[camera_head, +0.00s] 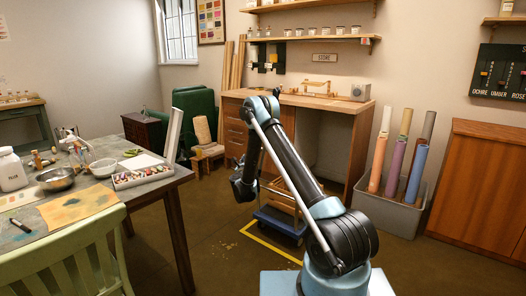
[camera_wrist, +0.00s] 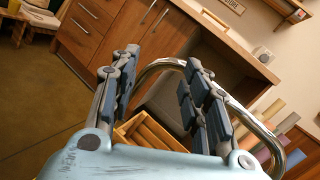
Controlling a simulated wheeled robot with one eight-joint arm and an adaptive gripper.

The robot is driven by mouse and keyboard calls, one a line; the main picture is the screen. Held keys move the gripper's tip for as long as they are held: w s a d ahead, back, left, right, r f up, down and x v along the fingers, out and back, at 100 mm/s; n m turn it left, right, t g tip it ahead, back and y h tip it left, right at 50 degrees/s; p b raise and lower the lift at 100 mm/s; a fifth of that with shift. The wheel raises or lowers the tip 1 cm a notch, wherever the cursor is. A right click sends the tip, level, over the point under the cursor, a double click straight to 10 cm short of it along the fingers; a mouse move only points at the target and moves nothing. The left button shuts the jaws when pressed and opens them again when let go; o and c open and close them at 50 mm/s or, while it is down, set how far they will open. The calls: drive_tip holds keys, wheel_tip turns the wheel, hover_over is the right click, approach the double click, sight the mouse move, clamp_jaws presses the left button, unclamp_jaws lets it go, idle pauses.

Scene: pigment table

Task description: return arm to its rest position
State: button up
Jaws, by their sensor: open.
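My arm (camera_head: 292,165) rises from my base at the lower right of the head view, bends at the top and hangs down on the left side. Its far end is dark and hard to make out there. In the wrist view my gripper (camera_wrist: 160,72) has its two dark jointed fingers spread well apart, with nothing between them. A curved chrome bar (camera_wrist: 180,64) passes behind the fingers. A slatted wooden crate (camera_wrist: 150,132) shows below and beyond them, partly hidden by the gripper body.
A blue wheeled dolly (camera_head: 280,223) stands behind my arm, by a yellow floor line (camera_head: 262,247). A wooden desk (camera_head: 340,103) is behind. A cluttered table (camera_head: 158,186) and green chair (camera_head: 70,262) are left. A grey bin (camera_head: 388,212) of colored rolls stands right.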

wheel_tip(320, 180, up, 20)
drive_tip(key=s+f+n+y, duration=0.1)
drive_tip(key=s+n+y, duration=0.2)
drive_tip(key=n+y, duration=0.6)
drive_tip(key=s+d+r+n+g, duration=0.2)
drive_tip(key=s+r+n, duration=0.4)
drive_tip(key=r+n, duration=0.15)
drive_tip(key=s+d+n+g+y, duration=0.1)
drive_tip(key=s+d+n+g, duration=0.25)
drive_tip(key=s, duration=0.45)
drive_tip(key=s+d+n+g, duration=0.2)
drive_tip(key=s+d+n, duration=0.1)
drive_tip(key=s+n, duration=0.3)
drive_tip(key=s+d+f+n+g+h, duration=0.2)
drive_tip(key=s+d+f, duration=0.3)
drive_tip(key=s, duration=1)
drive_tip(key=s+d+f+n+g+h, duration=0.2)
drive_tip(key=s+d+f, duration=0.4)
drive_tip(key=s, duration=0.9)
drive_tip(key=s+d+f+n+g+h, duration=0.2)
drive_tip(key=s+d+f+g, duration=0.3)
drive_tip(key=s, duration=1)
drive_tip(key=d+f+n, duration=0.1)
drive_tip(key=d, duration=0.1)
drive_tip(key=shift+s+d+n, duration=0.25)
drive_tip(key=shift+d+n, duration=0.05)
drive_tip(key=shift+d, duration=0.1)
drive_tip(key=shift+f+g, duration=0.1)
drive_tip(key=shift+g, duration=0.15)
